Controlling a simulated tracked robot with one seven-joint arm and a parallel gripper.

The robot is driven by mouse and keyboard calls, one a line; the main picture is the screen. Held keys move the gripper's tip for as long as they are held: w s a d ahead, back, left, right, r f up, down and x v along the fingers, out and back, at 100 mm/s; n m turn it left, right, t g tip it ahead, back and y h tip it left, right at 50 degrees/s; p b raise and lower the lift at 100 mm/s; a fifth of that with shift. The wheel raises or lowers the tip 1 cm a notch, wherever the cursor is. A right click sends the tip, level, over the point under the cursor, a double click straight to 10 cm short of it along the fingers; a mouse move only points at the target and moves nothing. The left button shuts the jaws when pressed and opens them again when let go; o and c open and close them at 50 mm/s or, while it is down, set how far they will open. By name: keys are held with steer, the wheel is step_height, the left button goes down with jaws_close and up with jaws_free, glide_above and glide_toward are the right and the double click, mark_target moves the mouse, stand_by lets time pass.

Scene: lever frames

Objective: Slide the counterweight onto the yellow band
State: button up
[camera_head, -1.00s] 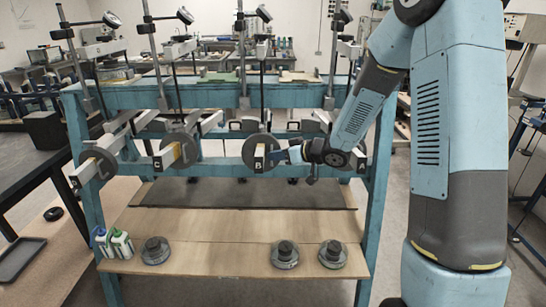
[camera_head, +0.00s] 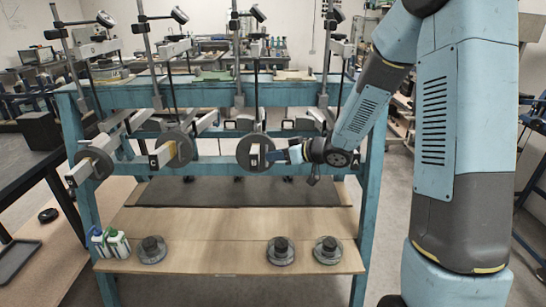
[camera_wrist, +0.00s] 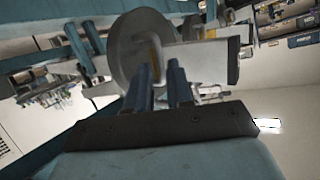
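The counterweight is a grey disc (camera_head: 248,153) on a pale lever bar, right of the middle of the frame in the head view. It also shows in the wrist view (camera_wrist: 124,42), with the bar running through it. My gripper (camera_head: 272,156) is at the right side of this disc, near the bar's end. In the wrist view my two fingers (camera_wrist: 160,68) stand apart, overlapping the disc's lower part. A narrow yellow band (camera_wrist: 155,48) shows on the bar beside the disc. I cannot tell whether the fingers touch the disc.
Two similar levers with discs (camera_head: 95,161) (camera_head: 176,148) stand to the left on the same blue frame (camera_head: 350,235). Loose weights (camera_head: 152,249) (camera_head: 281,250) (camera_head: 327,250) and bottles (camera_head: 116,243) rest on the wooden shelf (camera_head: 215,255) below. Upright rods stand close behind the discs.

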steer(key=v, duration=1.2)
steer(key=shift+d, duration=0.2)
steer(key=s+d+r+m+t+h, duration=0.4)
steer(key=d+r+m+h, duration=0.2)
steer(key=d+r+h, duration=0.65)
steer(key=s+a+m+g, duration=0.3)
steer(key=s+g, duration=0.2)
steer(key=s, duration=1.6)
steer(key=shift+s+a+r+g+y, duration=0.2)
steer(key=shift+s+r+g+y, duration=0.1)
steer(key=shift+r+y, duration=0.15)
